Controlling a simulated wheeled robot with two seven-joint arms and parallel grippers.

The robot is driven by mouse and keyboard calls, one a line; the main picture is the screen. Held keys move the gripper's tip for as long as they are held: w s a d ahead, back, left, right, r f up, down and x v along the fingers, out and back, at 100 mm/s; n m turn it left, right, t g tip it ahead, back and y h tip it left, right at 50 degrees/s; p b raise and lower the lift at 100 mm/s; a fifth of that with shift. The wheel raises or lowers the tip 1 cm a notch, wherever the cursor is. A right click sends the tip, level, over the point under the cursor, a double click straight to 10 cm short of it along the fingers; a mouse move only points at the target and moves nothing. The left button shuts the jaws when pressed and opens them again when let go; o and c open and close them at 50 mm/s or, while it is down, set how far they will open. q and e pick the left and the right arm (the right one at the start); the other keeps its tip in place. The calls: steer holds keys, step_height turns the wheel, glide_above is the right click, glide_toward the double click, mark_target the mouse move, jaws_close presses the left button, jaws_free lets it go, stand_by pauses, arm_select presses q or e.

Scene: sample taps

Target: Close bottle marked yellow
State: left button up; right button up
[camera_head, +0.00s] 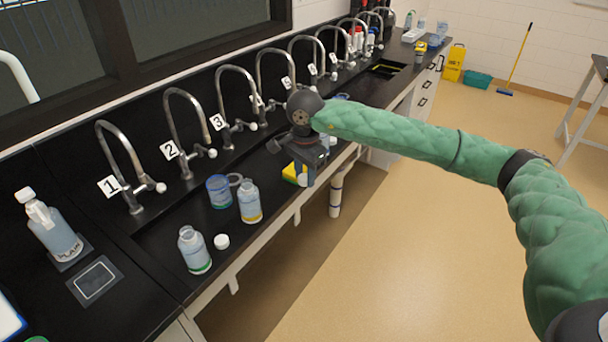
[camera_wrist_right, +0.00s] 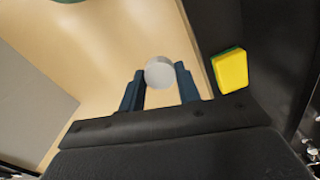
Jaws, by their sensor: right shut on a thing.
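The bottle marked yellow (camera_head: 250,204) stands upright on the black counter in the head view, a yellow band near its base. Its neck seems bare, with no cap on it. My right gripper (camera_head: 306,176) is to the right of this bottle, over the counter's front edge and apart from it. In the right wrist view its two dark fingers are shut on a round white cap (camera_wrist_right: 159,73). A second white cap (camera_head: 221,241) lies on the counter beside a bottle marked green (camera_head: 194,252), which also looks uncapped. My left gripper is not in view.
A blue beaker (camera_head: 219,191) stands just left of the yellow-marked bottle. A yellow sponge (camera_head: 291,173) lies close to my right gripper. Numbered taps (camera_head: 122,165) line the back of the counter.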

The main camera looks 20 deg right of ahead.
steer(key=n, duration=0.2)
steer(key=f+n, duration=0.1)
steer(key=n, duration=0.1)
steer(key=s+a+n, duration=0.1)
steer(key=n, duration=0.1)
steer(key=shift+f, duration=0.35)
steer(key=n, duration=0.2)
steer(key=s+f+n, duration=0.1)
steer(key=n, duration=0.2)
steer(key=a+f+n, duration=0.1)
steer(key=n, duration=0.1)
steer(key=shift+s+a+n, duration=0.1)
steer(key=shift+s+n, duration=0.15)
steer(key=shift+n, duration=0.05)
